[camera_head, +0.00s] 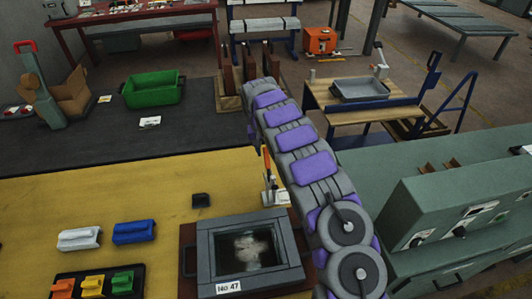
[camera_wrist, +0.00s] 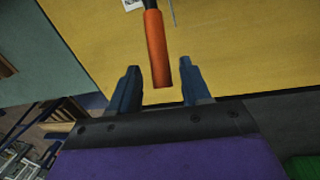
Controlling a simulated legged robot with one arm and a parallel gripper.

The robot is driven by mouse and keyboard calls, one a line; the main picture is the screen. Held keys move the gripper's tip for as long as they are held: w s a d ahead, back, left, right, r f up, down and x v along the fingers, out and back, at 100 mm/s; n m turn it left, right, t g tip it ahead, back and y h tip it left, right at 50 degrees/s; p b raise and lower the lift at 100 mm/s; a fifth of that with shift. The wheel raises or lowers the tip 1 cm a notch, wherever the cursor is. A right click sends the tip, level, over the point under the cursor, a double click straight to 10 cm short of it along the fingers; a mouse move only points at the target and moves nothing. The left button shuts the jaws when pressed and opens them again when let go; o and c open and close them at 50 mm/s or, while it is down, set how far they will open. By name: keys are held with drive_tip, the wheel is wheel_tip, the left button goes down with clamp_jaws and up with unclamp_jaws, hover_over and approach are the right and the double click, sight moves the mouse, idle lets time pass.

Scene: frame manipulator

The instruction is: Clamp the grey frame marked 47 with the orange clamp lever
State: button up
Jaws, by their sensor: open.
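The grey frame (camera_head: 205,262) with a "No 47" label lies on a dark red-brown base at the front of the yellow table, around a dark pane with a pale blurred shape. The orange clamp lever (camera_head: 266,162) stands upright behind the frame, beside my arm. In the wrist view, the orange lever handle (camera_wrist: 155,45) reaches between the two blue-grey fingers of my gripper (camera_wrist: 159,68). The gripper is open, with a visible gap on each side of the handle; contact does not show. In the head view my arm hides the gripper.
White and blue blocks (camera_head: 134,232) and a dark tray (camera_head: 67,289) of coloured pieces lie left of the frame. A green cabinet (camera_head: 455,215) stands right of my arm. The yellow table's left rear is clear.

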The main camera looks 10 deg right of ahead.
drive_tip(key=shift+f, duration=0.65)
drive_tip(key=shift+a, duration=0.15)
drive_tip(key=shift+c, duration=0.3)
clamp_jaws()
